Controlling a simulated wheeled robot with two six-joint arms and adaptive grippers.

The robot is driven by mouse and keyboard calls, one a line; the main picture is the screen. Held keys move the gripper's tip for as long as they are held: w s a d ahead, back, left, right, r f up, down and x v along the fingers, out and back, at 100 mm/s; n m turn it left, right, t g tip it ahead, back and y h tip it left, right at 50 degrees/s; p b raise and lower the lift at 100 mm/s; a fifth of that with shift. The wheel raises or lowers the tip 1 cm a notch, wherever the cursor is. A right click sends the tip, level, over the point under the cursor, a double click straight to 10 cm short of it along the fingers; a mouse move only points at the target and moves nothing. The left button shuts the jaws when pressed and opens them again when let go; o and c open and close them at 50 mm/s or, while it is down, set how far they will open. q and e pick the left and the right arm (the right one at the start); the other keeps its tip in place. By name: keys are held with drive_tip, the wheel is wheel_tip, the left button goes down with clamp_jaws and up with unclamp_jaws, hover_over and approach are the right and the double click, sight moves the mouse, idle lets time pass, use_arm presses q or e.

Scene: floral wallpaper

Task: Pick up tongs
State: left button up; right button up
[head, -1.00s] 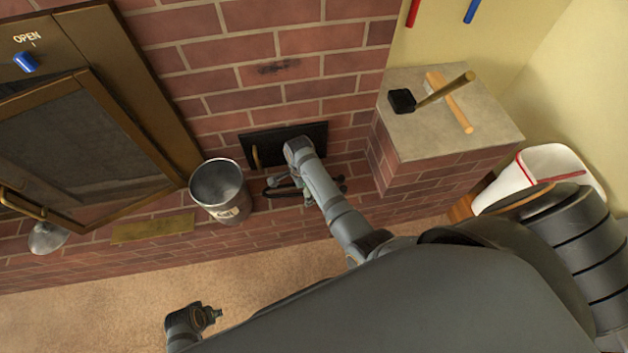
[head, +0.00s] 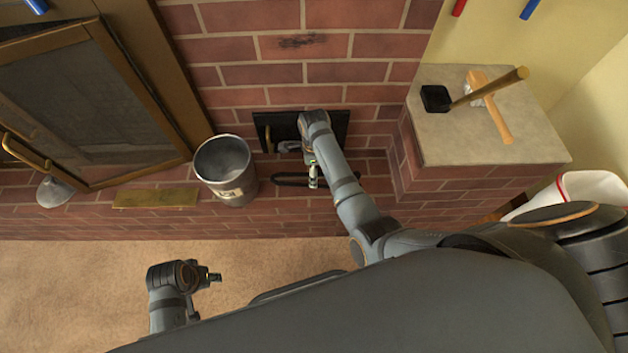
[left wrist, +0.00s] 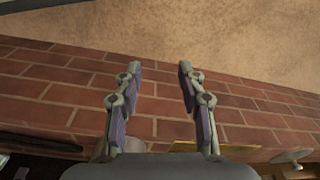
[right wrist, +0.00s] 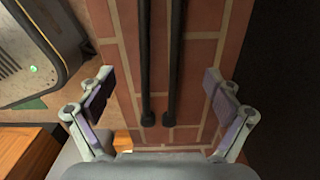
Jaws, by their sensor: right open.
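The tongs (head: 292,180) are dark and lie on the brick ledge in front of a small black door in the head view. In the right wrist view they show as two black parallel rods (right wrist: 160,60) with rounded ends. My right gripper (right wrist: 158,76) is open, with one finger on each side of the rods; I cannot tell how far above them it is. In the head view it is partly hidden by its own arm. My left gripper (left wrist: 159,68) is open and empty, low over the carpet at the lower left in the head view (head: 214,277).
A metal bucket (head: 226,172) stands on the ledge left of the tongs. The small black door (head: 272,130) is behind them. A raised stone-topped block (head: 470,140) with mallets stands to the right. An open brass-framed glass door (head: 80,110) is at left. The carpet (head: 80,290) is clear.

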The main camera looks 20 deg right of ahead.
wheel_tip(320, 180, down, 2)
drive_tip(key=shift+f+b, duration=0.25)
drive_tip(key=shift+b, duration=0.35)
wheel_tip(320, 180, down, 2)
drive_tip(key=shift+f+b, duration=0.1)
drive_tip(key=shift+b, duration=0.4)
drive_tip(key=shift+f, duration=0.1)
use_arm(q)
drive_tip(key=r, duration=0.1)
drive_tip(key=d+r, duration=0.1)
drive_tip(key=r, duration=0.1)
drive_tip(key=shift+s+d+t, duration=0.1)
drive_tip(key=shift+d+t, duration=0.1)
drive_tip(key=shift+t, duration=0.1)
use_arm(e)
drive_tip(key=c, duration=1.6)
use_arm(q)
drive_tip(key=shift+f, duration=0.1)
use_arm(e)
drive_tip(key=shift+r, duration=0.2)
